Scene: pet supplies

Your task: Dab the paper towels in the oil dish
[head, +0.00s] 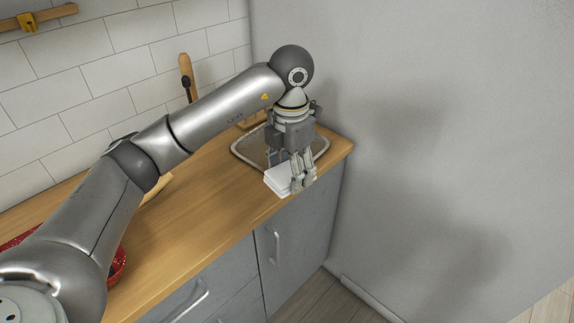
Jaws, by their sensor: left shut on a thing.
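The paper towels (278,179) show as a white folded stack near the front edge of the counter, at its right end. My left gripper (303,184) points down and is shut on the right part of this stack, and its fingers hide some of it. I cannot tell whether the stack touches the surface below. A shallow tray with a pale rim (237,155) lies behind and beside the stack, partly hidden by my gripper. I cannot tell whether it is the oil dish. My right gripper is not in view.
A red speckled dish (119,268) sits at the lower left, mostly behind my left arm. A wooden-handled utensil (186,68) stands by the tiled wall. A grey wall (420,120) closes the right end of the wooden counter (190,220). Grey cabinets (300,240) are below.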

